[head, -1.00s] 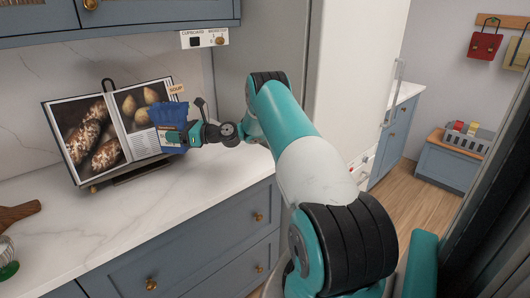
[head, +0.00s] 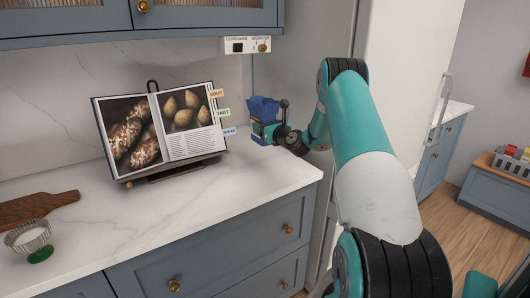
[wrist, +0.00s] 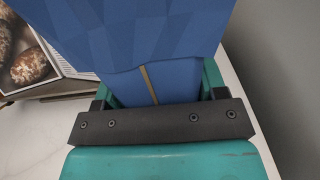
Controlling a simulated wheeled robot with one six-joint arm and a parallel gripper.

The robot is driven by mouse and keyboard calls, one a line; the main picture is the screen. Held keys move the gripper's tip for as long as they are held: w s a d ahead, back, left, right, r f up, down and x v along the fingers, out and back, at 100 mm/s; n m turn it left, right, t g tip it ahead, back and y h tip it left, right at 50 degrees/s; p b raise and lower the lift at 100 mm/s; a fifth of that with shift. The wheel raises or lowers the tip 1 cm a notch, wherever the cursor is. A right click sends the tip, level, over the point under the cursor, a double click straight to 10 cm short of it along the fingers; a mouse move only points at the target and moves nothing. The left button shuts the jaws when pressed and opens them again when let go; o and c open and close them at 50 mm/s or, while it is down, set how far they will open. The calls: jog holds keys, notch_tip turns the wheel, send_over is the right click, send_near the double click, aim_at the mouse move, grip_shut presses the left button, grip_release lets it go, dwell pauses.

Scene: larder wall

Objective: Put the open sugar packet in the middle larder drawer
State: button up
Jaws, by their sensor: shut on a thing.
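My gripper (head: 266,129) is shut on a blue packet (head: 263,107), held upright above the right end of the marble counter. The packet also fills the upper middle of the wrist view (wrist: 140,35), between the teal fingers. Its top looks uneven in the head view; no label shows, so I cannot tell its contents. No larder drawer can be made out for certain; blue-grey drawers (head: 215,250) with brass knobs are under the counter.
An open cookbook (head: 165,130) stands on the counter left of my gripper. A chopping board (head: 35,208) and a glass bowl (head: 30,238) lie further left. A tall white fridge (head: 405,60) stands at right. The counter's front middle is clear.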

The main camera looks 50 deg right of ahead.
notch_tip(320, 180, down, 10)
jog(key=shift+r+p, duration=0.2)
jog(key=shift+p, duration=0.1)
jog(key=shift+f, duration=0.25)
jog(key=o, duration=1.2)
jog(key=shift+r, duration=0.1)
